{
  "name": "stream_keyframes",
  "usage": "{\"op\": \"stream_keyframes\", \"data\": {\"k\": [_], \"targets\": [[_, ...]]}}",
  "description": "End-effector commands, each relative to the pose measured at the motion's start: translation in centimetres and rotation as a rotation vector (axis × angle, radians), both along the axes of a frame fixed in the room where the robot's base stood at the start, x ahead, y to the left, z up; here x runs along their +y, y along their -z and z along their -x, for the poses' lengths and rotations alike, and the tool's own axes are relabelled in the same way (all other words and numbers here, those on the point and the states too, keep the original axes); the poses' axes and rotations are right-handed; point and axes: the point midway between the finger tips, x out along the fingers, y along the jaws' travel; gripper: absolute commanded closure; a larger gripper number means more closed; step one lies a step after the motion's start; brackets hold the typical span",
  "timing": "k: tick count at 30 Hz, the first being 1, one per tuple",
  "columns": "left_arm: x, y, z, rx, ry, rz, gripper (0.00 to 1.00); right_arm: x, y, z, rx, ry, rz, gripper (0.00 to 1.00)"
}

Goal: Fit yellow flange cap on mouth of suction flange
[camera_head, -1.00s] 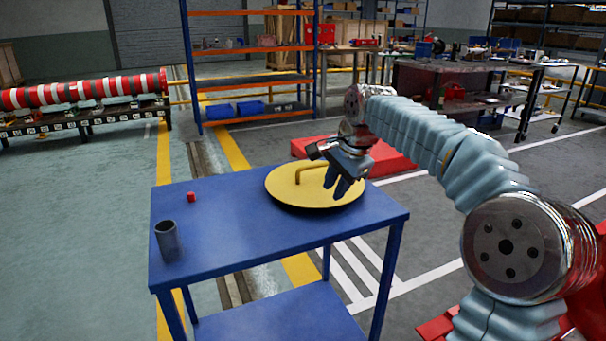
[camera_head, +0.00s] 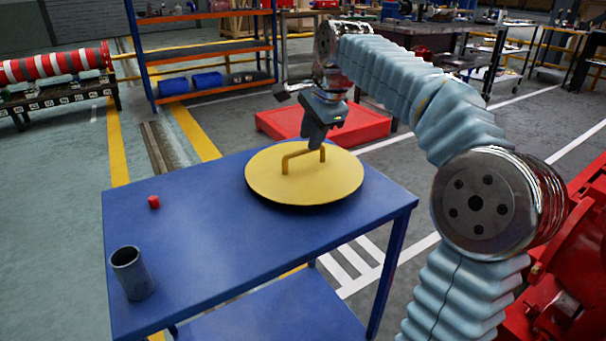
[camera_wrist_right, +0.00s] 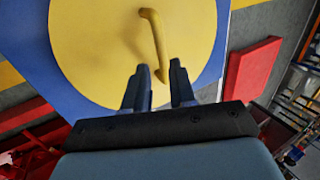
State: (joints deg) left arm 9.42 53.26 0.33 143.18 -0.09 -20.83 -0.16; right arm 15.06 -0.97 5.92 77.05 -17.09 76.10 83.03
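The yellow flange cap (camera_head: 270,185) is a round disc with a bar handle (camera_head: 303,154), lying on the blue table (camera_head: 200,240) near its right back edge. My right gripper (camera_head: 316,143) is just above the cap, by the right part of the handle. In the right wrist view the cap (camera_wrist_right: 95,50) fills the upper middle. There the right gripper's two fingers (camera_wrist_right: 160,82) stand apart, with the handle's near end (camera_wrist_right: 160,45) between them in the picture. No grip on the handle shows. The suction flange cannot be made out. My left gripper is not in view.
Red machinery (camera_head: 565,270) is at the right edge. A red block (camera_head: 335,120) lies on the floor behind the table. The table's middle is clear.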

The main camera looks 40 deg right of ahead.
Motion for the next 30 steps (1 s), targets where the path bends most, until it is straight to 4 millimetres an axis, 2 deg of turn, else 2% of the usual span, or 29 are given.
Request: {"op": "stream_keyframes", "data": {"k": [5, 14, 23, 28, 30], "targets": [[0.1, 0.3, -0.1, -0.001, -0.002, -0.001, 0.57, -0.1, 1.5, -0.6, 0.001, 0.000, 0.000, 0.75], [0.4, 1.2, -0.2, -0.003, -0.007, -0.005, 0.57, -0.1, 5.4, -2.7, 0.001, -0.001, 0.000, 0.75], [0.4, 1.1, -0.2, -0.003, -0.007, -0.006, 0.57, -0.2, 5.8, -3.0, -0.002, -0.001, 0.001, 0.75], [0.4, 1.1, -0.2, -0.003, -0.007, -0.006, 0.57, -0.2, 5.8, -3.0, -0.002, -0.001, 0.001, 1.00], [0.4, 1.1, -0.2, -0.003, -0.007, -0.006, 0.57, -0.2, 5.7, -3.0, -0.001, 0.000, 0.000, 1.00]]}}
